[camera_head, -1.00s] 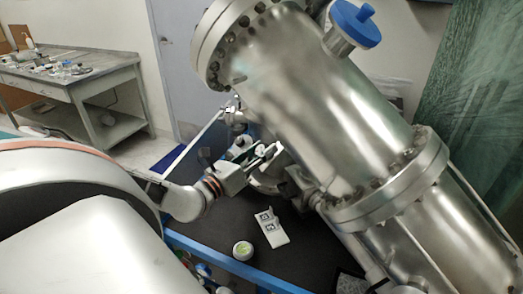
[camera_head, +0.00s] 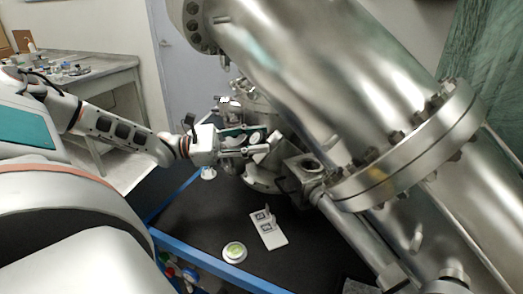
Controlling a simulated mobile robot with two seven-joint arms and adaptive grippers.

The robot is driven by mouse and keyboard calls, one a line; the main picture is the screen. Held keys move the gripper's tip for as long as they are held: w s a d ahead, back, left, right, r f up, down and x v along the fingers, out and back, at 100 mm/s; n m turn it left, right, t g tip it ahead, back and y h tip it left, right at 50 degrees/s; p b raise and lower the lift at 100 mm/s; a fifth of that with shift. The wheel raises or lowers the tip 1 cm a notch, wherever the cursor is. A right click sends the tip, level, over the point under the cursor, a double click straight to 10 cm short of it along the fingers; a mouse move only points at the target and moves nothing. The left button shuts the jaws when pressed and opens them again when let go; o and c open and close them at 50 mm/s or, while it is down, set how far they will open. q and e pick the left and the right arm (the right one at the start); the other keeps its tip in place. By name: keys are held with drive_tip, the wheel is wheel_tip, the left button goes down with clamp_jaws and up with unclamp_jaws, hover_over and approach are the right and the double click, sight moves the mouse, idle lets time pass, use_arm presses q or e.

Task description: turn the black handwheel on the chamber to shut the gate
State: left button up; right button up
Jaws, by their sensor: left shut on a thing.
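The steel chamber (camera_head: 330,75) runs diagonally across the upper right, with a bolted flange (camera_head: 415,150) on it. I cannot make out a black handwheel; it may be hidden behind the gripper or the chamber. My left gripper (camera_head: 262,146) reaches in from the left to the small steel fittings below the chamber. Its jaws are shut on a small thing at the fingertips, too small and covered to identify. My right gripper is not in view.
A white stand with dark square markings (camera_head: 269,230) and a small round dish with green content (camera_head: 235,251) sit on the dark bench top (camera_head: 190,225). A blue rail (camera_head: 185,247) edges the bench. A grey side table (camera_head: 100,75) stands at the back left.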

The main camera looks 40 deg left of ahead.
use_arm(q)
drive_tip(key=f+m+g+h+b, duration=0.1)
drive_tip(key=m+g+b, duration=0.1)
drive_tip(key=shift+w+f+m, duration=0.1)
drive_tip(key=shift+m, duration=0.2)
drive_tip(key=shift+m+g+b, duration=0.4)
drive_tip(key=shift+m+g, duration=0.3)
drive_tip(key=shift+m+g+h+b, duration=0.4)
drive_tip(key=shift+m+g, duration=0.1)
drive_tip(key=shift+g, duration=0.1)
drive_tip(key=m+g, duration=0.1)
drive_tip(key=m+g+b, duration=0.2)
drive_tip(key=m, duration=0.1)
drive_tip(key=shift+r+g, duration=0.25)
drive_tip(key=shift+g, duration=0.15)
drive_tip(key=shift+r+m+g+y+b, duration=0.15)
drive_tip(key=shift+m+g+y+b, duration=0.15)
drive_tip(key=shift+m+g+b, duration=0.55)
drive_tip(key=shift+m+g, duration=0.65)
drive_tip(key=shift+m, duration=0.3)
drive_tip(key=shift+r+y, duration=0.1)
drive_tip(key=shift+y, duration=0.2)
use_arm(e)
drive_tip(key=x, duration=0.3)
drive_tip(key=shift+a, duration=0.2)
use_arm(q)
drive_tip(key=shift+m, duration=0.3)
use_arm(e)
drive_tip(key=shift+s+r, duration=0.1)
